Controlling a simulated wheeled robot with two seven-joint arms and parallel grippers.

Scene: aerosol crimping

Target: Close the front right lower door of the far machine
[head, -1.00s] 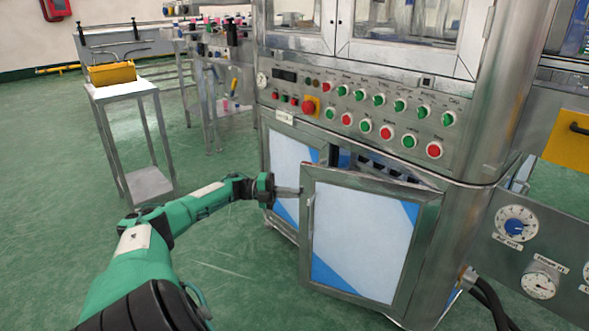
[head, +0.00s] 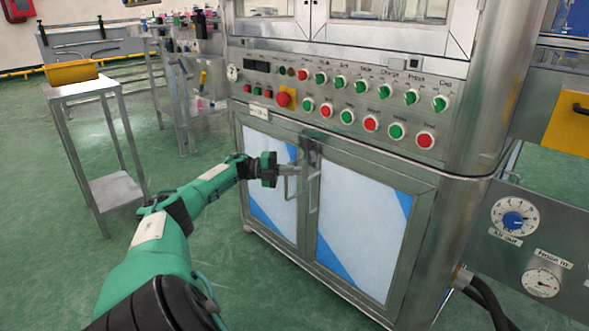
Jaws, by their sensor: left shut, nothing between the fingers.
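The front right lower door (head: 362,225) of the machine has a steel frame with a white and blue panel. It sits flush, or nearly flush, with the cabinet front; a small remaining gap cannot be ruled out. Its upright handle (head: 314,192) is on its left edge. The left lower door (head: 270,180) beside it looks shut, with its handle (head: 292,183) partly behind my gripper. My left gripper (head: 291,170) is shut and empty, at the seam between the doors near the handles. Whether it touches the door is not clear. My right gripper is not in view.
The control panel (head: 340,100) with knobs and a red emergency button sits above the doors. A metal stand (head: 95,88) with a yellow box is at the left. A gauge panel (head: 530,240) and black hoses are at the right. Green floor is free at the left.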

